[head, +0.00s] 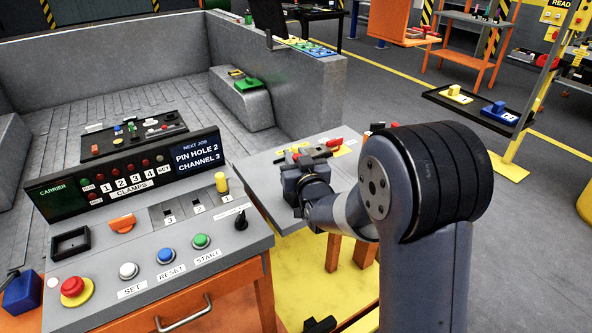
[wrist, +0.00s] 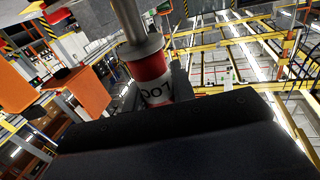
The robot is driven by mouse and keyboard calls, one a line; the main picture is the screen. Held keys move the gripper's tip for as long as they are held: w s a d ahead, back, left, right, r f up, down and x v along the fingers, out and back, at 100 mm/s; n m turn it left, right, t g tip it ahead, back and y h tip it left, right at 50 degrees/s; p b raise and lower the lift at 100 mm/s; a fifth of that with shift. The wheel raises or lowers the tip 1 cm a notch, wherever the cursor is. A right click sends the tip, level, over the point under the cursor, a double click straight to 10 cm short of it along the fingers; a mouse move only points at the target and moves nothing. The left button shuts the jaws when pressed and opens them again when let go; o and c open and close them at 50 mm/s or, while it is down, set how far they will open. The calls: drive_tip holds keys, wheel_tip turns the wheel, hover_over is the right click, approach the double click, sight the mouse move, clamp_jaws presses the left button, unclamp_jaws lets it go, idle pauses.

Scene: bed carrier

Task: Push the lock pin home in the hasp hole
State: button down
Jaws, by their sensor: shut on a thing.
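My gripper (head: 312,155) is over the grey side table to the right of the control desk. In the wrist view a pin-like piece (wrist: 150,72) with a grey metal shaft and a red and white labelled body rises beyond my dark gripper body. I take it to be the lock pin, and my gripper is shut on it. Its shaft runs up out of the top of the wrist view. I cannot make out the hasp or its hole in either view, so I cannot tell how far the pin sits in it.
The grey side table (head: 262,165) has a red piece (head: 335,142) beside my gripper. The control desk (head: 150,238) stands at left, with buttons and a screen (head: 195,156) reading "PIN HOLE 2, CHANNEL 3". A grey-walled bed lies behind. Open floor is at right.

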drive_tip(key=shift+f+b, duration=0.35)
drive_tip(key=shift+f, duration=1.5)
drive_tip(key=shift+f, duration=0.2)
drive_tip(key=c, duration=1.2)
unclamp_jaws()
drive_tip(key=shift+r, duration=0.1)
drive_tip(key=shift+p, duration=0.55)
drive_tip(key=b+v, duration=0.1)
drive_tip(key=v, duration=0.6)
drive_tip(key=b+v, duration=0.1)
drive_tip(key=v, duration=0.2)
drive_tip(key=shift+s+d+b, duration=0.25)
drive_tip(key=shift+d+b, duration=0.1)
drive_tip(key=shift+d, duration=0.1)
